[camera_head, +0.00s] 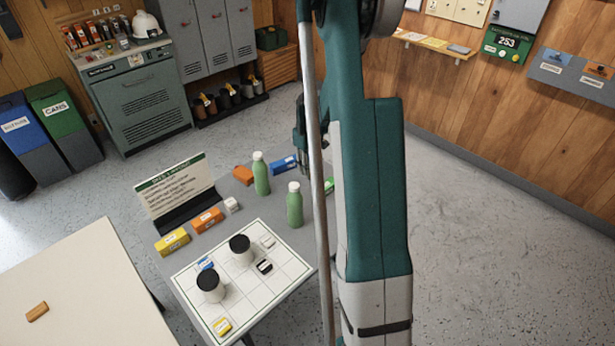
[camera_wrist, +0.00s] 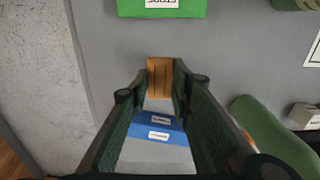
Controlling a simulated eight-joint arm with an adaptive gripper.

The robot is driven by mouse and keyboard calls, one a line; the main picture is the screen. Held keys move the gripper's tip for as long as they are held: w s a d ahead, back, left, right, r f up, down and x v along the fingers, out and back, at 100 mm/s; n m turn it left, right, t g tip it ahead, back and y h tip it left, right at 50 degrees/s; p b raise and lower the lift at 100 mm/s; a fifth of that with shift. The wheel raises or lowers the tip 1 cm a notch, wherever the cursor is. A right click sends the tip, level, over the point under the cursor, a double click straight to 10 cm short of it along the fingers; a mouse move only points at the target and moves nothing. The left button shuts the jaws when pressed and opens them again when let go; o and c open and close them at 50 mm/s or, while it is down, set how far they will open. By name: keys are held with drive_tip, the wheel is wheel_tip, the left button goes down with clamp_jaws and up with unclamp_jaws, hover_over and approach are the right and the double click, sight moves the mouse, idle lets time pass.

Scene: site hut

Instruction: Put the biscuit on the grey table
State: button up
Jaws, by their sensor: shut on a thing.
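My gripper (camera_head: 303,165) is over the far part of the grey table (camera_head: 272,210). In the wrist view, my gripper (camera_wrist: 160,82) is shut on a small brown biscuit (camera_wrist: 159,72) with dark lines, held between the fingertips. The grey tabletop (camera_wrist: 108,50) shows below it. A blue box (camera_wrist: 158,130) lies on the tabletop, seen between the fingers. The held biscuit cannot be made out in the head view. A similar brown bar (camera_head: 37,312) lies on the cream table (camera_head: 75,270) at left.
Two green bottles (camera_head: 261,175) (camera_head: 295,207) stand near my gripper. A green box (camera_wrist: 162,8), orange box (camera_head: 243,175) and blue box (camera_head: 284,165) lie close by. A gridded white board (camera_head: 290,270) with two dark-topped jars covers the near side. A sign (camera_head: 176,190) stands at left.

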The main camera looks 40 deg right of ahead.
drive_tip(key=shift+f+b, duration=0.35)
drive_tip(key=shift+f, duration=1.5)
drive_tip(key=shift+f, duration=0.2)
drive_tip(key=o, duration=0.7)
drive_tip(key=shift+r, duration=0.15)
wheel_tip(320, 180, up, 12)
drive_tip(key=shift+r+p, duration=0.1)
drive_tip(key=shift+p, duration=0.85)
